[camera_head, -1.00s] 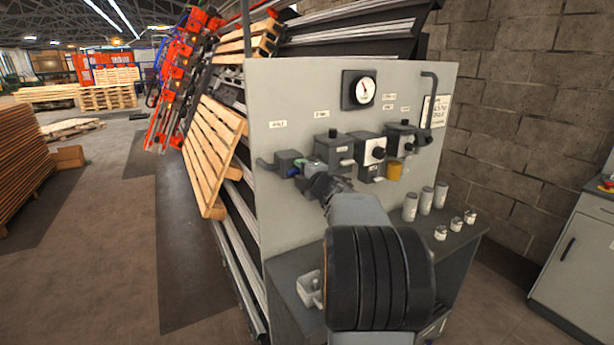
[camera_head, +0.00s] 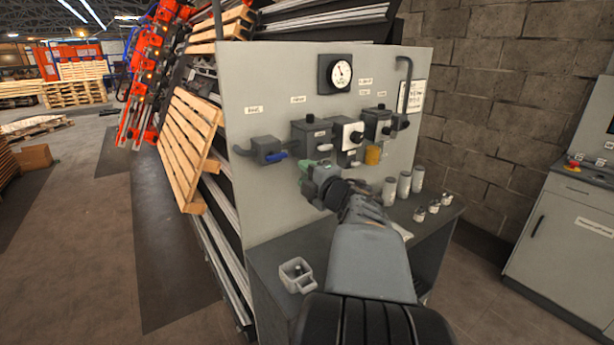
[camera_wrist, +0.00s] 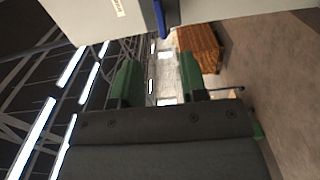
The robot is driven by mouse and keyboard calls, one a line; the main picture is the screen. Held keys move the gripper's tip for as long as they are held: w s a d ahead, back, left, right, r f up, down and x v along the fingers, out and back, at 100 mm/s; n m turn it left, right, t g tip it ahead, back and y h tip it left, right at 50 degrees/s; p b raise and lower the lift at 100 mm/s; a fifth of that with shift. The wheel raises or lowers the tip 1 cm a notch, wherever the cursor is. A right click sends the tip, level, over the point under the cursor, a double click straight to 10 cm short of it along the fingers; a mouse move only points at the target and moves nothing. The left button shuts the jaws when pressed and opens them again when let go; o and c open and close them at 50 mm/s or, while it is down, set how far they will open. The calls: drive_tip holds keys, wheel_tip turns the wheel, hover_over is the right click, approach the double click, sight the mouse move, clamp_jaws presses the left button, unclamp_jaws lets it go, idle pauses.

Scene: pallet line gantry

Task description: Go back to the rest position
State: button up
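My gripper (camera_head: 312,172) is in front of the grey panel (camera_head: 262,95), below and right of the valve with the blue handle (camera_head: 277,156). In the wrist view, my gripper (camera_wrist: 160,82) has its two green fingers apart, with only distant background visible between them. The blue handle (camera_wrist: 160,18) shows beyond the fingertips at the top of the wrist view, apart from them. In the head view, my arm covers part of the bench below the panel.
A gauge (camera_head: 341,73) and several valve boxes, with an amber cup (camera_head: 373,155) below one, are on the panel. Several jars (camera_head: 404,184) and a small open-topped container (camera_head: 296,275) stand on the bench. A grey cabinet (camera_head: 568,240) stands right. Open floor (camera_head: 60,250) lies left.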

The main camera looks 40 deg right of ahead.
idle(0.7)
drive_tip(key=s+d+f+m+g+h, duration=0.5)
drive_tip(key=d+f+m+g+h, duration=0.2)
drive_tip(key=m, duration=0.6)
drive_tip(key=s+a+f+m+g+y, duration=0.2)
drive_tip(key=a+f+m+g, duration=0.25)
drive_tip(key=a+f, duration=0.25)
drive_tip(key=s+a+f+g+y, duration=0.1)
drive_tip(key=a+y, duration=0.1)
drive_tip(key=a, duration=0.6)
drive_tip(key=s+a+f+n+y, duration=0.1)
drive_tip(key=a+f+y, duration=0.1)
drive_tip(key=a, duration=0.7)
drive_tip(key=s+a+f+g+y, duration=0.1)
drive_tip(key=s+a+f+y, duration=0.1)
drive_tip(key=a, duration=0.7)
drive_tip(key=shift+f+g+y, duration=0.2)
drive_tip(key=shift+g+y, duration=0.15)
drive_tip(key=shift+y, duration=0.45)
